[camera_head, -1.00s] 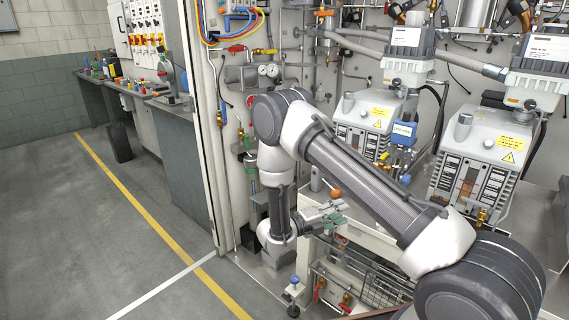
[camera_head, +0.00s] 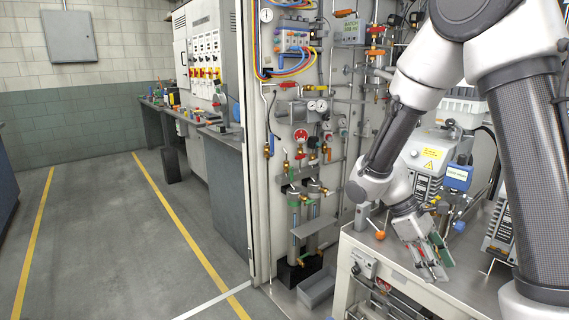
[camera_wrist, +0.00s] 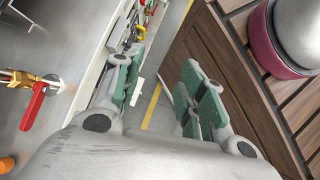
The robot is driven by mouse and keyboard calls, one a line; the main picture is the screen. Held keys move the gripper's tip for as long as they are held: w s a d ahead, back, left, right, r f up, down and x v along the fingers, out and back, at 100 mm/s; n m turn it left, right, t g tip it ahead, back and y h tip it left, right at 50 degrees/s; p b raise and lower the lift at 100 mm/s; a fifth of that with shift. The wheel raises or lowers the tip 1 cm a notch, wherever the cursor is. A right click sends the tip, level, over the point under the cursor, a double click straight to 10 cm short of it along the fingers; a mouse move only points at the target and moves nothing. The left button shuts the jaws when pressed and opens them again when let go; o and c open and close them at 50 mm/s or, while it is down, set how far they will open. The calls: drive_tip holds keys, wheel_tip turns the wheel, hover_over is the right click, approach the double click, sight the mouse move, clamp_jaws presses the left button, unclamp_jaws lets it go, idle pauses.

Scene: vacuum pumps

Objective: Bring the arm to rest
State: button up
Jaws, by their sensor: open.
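My arm comes down from the upper right in the head view and bends at a grey elbow. My gripper (camera_head: 432,262) hangs at its end, with green finger pads, low over the metal bench top (camera_head: 480,289). I cannot tell how high it is above the bench. In the wrist view my gripper (camera_wrist: 165,92) shows two green-padded fingers spread apart, with nothing between them. Part of the floor and a yellow line show through the gap.
A pump (camera_head: 420,158) with a yellow label stands behind my arm, beside a blue tag (camera_head: 457,177). A red-handled valve (camera_wrist: 34,104) shows in the wrist view. A pipe-covered panel (camera_head: 345,90) stands behind. The floor (camera_head: 110,240) at left is clear.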

drive_tip(key=s+d+r+m+t+y, duration=0.1)
drive_tip(key=s+r+m+t+y, duration=0.2)
drive_tip(key=r, duration=0.6)
drive_tip(key=s+d+r+m+t+y, duration=0.1)
drive_tip(key=s+r+m+t+y, duration=0.1)
drive_tip(key=s+r+m+t, duration=0.4)
wheel_tip(320, 180, up, 3)
drive_tip(key=shift+s+t+y, duration=0.3)
drive_tip(key=shift+y, duration=0.1)
